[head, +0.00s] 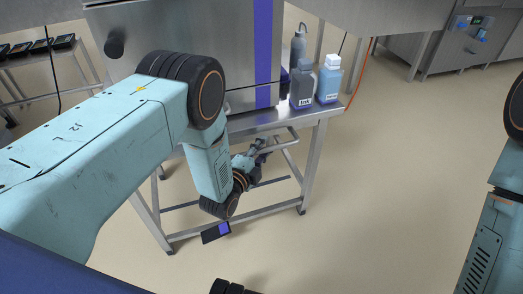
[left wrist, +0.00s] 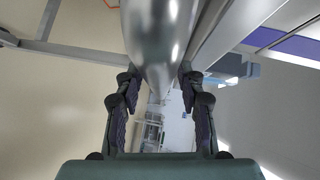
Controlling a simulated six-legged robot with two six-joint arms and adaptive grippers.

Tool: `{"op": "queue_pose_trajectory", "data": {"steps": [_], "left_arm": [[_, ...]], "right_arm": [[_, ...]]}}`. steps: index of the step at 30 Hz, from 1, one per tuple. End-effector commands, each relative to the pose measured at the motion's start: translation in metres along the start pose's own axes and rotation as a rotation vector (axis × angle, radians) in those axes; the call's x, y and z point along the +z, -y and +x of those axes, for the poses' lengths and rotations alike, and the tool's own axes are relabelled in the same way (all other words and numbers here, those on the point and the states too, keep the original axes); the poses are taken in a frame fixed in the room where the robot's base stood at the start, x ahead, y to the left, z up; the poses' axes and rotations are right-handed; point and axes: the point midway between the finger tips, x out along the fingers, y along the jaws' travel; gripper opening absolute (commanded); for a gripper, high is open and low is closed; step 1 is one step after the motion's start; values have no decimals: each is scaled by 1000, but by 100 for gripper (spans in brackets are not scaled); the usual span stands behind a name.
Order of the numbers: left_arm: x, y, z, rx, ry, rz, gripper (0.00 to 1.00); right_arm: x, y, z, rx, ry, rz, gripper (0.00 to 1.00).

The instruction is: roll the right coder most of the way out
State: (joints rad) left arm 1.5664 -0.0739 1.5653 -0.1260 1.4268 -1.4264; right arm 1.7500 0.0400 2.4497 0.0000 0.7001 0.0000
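A bent steel tube handle (head: 287,138) sticks out below the right end of the steel table of the sealer. My left gripper (head: 258,148) is beside it, under the table edge, partly hidden by my own wrist. In the left wrist view a thick, shiny steel bar (left wrist: 160,45) with a rounded end lies between the two fingers of my left gripper (left wrist: 159,85). The fingers are spread apart, one on each side; I cannot tell whether they touch the bar. I cannot make out the coder itself for certain. My right gripper is not in view.
A grey bottle (head: 302,85) and a light blue bottle (head: 329,82) stand on the table's right end. A dark box with a blue-violet face (head: 216,232) is low by the table's frame. The floor (head: 385,190) to the right is clear.

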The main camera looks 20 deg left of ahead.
Motion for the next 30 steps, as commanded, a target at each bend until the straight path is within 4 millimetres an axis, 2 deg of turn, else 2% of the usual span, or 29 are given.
{"op": "queue_pose_trajectory", "data": {"steps": [7,11,14,24,30], "left_arm": [[-1,0,-1,0,-1,0,39],[-1,0,-10,1,-1,0,39],[-1,0,-24,1,0,-1,39],[-1,0,-90,2,0,0,39],[-1,0,-115,0,-1,0,39]], "right_arm": [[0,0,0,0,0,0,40],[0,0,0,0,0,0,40],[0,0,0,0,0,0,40],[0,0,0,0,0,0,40],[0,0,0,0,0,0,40]]}}
